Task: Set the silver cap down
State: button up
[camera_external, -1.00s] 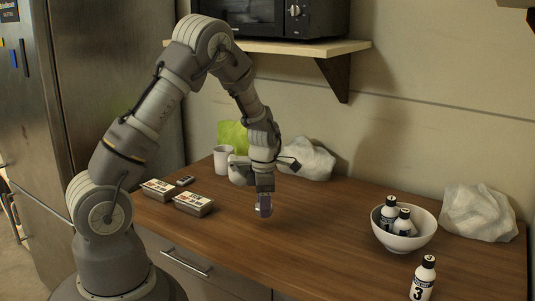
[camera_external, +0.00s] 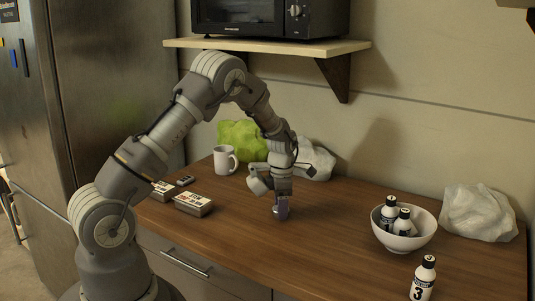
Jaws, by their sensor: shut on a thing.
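My gripper (camera_external: 281,203) is low over the middle of the wooden counter (camera_external: 300,240), pointing down. It is shut on a small silver-grey thing, the silver cap (camera_external: 281,211), which shows between and below the fingertips. The cap is at or very near the counter surface; I cannot tell whether it touches. Its shape is too small to make out, and the fingers hide part of it.
Two labelled boxes (camera_external: 193,204) and a small dark item (camera_external: 185,180) lie left. A white mug (camera_external: 225,159), green bag (camera_external: 242,140) and white bag (camera_external: 316,160) stand behind. A bowl (camera_external: 404,241) with bottles, a bottle (camera_external: 423,278) and another bag (camera_external: 477,213) are right.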

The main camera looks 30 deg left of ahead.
jog(key=o, duration=1)
jog(key=shift+o, duration=0.2)
notch_tip(320, 180, up, 12)
jog(key=p, duration=0.3)
jog(key=shift+r, duration=0.15)
